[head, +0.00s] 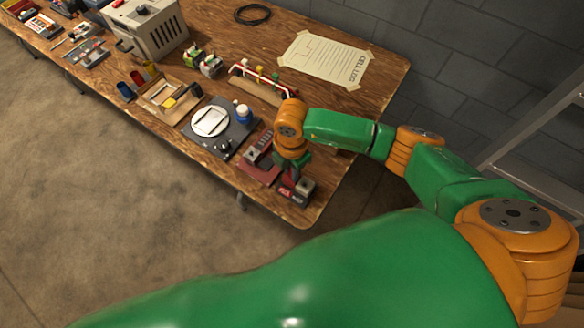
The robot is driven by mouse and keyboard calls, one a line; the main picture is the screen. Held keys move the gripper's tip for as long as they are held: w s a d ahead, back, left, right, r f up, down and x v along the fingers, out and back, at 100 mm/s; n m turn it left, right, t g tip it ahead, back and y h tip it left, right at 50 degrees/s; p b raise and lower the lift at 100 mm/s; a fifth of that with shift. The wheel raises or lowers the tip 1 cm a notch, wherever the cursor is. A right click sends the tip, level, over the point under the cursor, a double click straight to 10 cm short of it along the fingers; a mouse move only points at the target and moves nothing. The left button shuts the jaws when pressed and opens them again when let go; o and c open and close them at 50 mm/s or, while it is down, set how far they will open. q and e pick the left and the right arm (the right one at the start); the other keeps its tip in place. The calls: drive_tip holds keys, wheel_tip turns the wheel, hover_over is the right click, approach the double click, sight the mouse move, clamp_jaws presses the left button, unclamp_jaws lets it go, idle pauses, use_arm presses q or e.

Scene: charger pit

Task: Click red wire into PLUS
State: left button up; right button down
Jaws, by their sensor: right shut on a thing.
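My right gripper (293,176) points down over the near right end of the workbench, below its orange wrist. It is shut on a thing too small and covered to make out. Right under and beside it is a dark red fixture (258,168) with grey metal blocks. A dark block with a red label (299,190) sits at the fixture's right end, close to the fingers. I cannot tell whether the held thing touches it. I cannot make out a loose red wire or a PLUS mark. My left gripper is out of view.
The bench's front edge is near.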

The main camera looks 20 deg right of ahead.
drive_tip(key=c, duration=1.5)
unclamp_jaws()
clamp_jaws()
drive_tip(key=shift+f, duration=0.2)
drive_tip(key=o, duration=0.8)
unclamp_jaws()
drive_tip(key=shift+c, duration=0.2)
